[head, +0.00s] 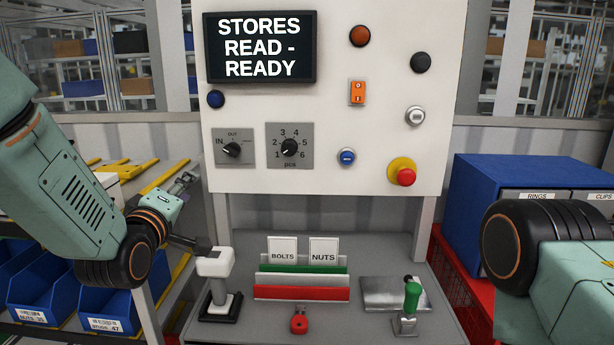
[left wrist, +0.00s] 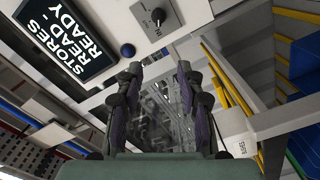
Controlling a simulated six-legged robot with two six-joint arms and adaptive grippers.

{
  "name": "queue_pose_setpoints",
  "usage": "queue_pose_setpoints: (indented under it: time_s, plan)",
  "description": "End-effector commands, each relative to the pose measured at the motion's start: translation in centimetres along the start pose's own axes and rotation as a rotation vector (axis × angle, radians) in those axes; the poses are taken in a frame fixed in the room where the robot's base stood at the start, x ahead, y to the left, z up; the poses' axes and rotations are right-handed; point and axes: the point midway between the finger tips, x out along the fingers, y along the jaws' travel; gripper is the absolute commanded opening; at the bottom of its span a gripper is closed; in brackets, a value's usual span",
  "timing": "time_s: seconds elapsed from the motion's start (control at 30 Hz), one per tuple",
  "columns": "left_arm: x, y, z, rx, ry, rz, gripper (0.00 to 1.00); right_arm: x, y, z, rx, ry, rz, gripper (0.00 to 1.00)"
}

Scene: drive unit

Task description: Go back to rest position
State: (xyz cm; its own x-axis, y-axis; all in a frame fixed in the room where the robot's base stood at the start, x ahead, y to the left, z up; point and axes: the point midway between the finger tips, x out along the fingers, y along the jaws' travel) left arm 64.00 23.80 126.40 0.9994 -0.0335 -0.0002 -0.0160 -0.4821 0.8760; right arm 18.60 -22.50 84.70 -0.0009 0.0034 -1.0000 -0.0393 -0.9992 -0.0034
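My left gripper (head: 188,178) is in front of the left side of the white control panel (head: 330,175), above the shelf of blue bins. In the left wrist view its two dark fingers (left wrist: 158,80) stand apart, with nothing between them. The panel's display (head: 260,47) reads "STORES READ - READY". My right arm shows at the lower right in the head view, but its gripper is out of the picture.
Below the panel, a grey desk holds a white-topped handle (head: 215,262), BOLTS (head: 283,251) and NUTS (head: 323,251) cards, a red padlock-like piece (head: 299,321) and a green-handled lever (head: 412,295). Blue bins (head: 110,310) stand left; a blue cabinet (head: 480,185) stands right.

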Motion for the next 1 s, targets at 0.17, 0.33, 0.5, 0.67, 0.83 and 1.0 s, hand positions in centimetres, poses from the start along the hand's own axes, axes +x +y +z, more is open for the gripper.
queue_pose_setpoints:
  time_s: [0.17, 0.33, 0.5, 0.67, 0.83, 1.0]
  plan:
    - [0.1, -0.3, 0.2, 0.091, -0.009, -0.016, 0.38, 0.0, 0.0, 0.0, 0.0, 0.001, 0.0, 0.4]
    - [-0.4, -2.2, 1.2, 0.246, -0.053, -0.082, 0.38, 0.0, 0.0, 0.0, 0.0, 0.0, 0.0, 0.4]
    - [-2.5, -7.0, 4.0, 0.427, -0.159, -0.194, 0.38, 0.7, 0.0, 0.0, 0.0, 0.0, 0.0, 0.4]
    - [-6.3, -14.5, 8.5, 0.58, -0.318, -0.322, 0.38, 2.3, 0.0, 0.0, 0.0, 0.0, 0.0, 0.4]
    - [-11.9, -23.0, 13.6, 0.714, -0.524, -0.448, 0.38, 4.5, 0.0, 0.0, 0.0, 0.0, 0.0, 0.4]
    - [-18.8, -30.7, 18.2, 0.803, -0.742, -0.553, 0.38, 6.8, 0.1, 0.0, 0.0, 0.0, 0.0, 0.4]
